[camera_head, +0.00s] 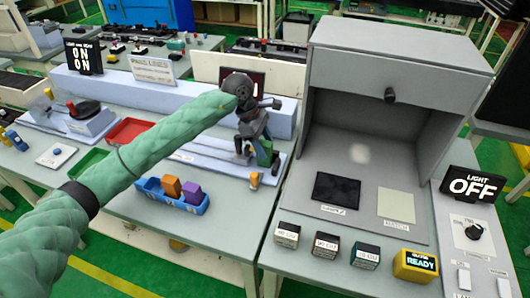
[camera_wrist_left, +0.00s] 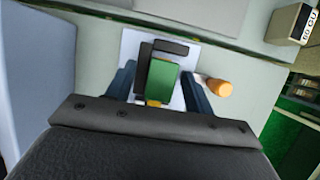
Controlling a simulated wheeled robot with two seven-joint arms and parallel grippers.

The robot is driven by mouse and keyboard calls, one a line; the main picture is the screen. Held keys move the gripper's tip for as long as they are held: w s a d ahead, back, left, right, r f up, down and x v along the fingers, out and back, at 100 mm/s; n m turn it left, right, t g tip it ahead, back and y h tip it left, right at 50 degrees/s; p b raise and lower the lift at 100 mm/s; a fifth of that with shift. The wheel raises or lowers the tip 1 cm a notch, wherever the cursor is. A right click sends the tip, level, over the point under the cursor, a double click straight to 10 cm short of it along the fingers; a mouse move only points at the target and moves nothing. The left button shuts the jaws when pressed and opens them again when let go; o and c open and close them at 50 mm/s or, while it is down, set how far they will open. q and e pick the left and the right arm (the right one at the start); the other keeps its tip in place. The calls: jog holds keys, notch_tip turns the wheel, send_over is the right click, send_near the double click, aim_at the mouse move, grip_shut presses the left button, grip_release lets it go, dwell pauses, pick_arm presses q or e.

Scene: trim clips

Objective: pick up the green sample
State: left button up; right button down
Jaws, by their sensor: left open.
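The green sample (camera_head: 264,153) is a small green block on the light bench to the left of the grey booth. My left gripper (camera_head: 257,158) is directly over it, pointing down, and partly hides it. In the left wrist view the green sample (camera_wrist_left: 162,82) lies between the two blue-grey fingers of my left gripper (camera_wrist_left: 160,88), with visible gaps on both sides. A dark bracket-like part (camera_wrist_left: 163,47) stands against the sample, and a bit of yellow shows at its near end. The gripper is open. My right gripper is not in view.
An orange peg (camera_wrist_left: 219,87) stands just right of the fingers. A blue bin (camera_head: 172,199) holds an orange and a purple block. The grey booth (camera_head: 385,130), with a dark pad and a pale pad inside, stands to the right, with labelled cubes (camera_head: 326,245) in front.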

pick_arm(q)
jog(key=shift+d+f, duration=0.1)
jog(key=shift+f, duration=0.3)
jog(key=c, duration=1)
jog(key=shift+c, duration=0.4)
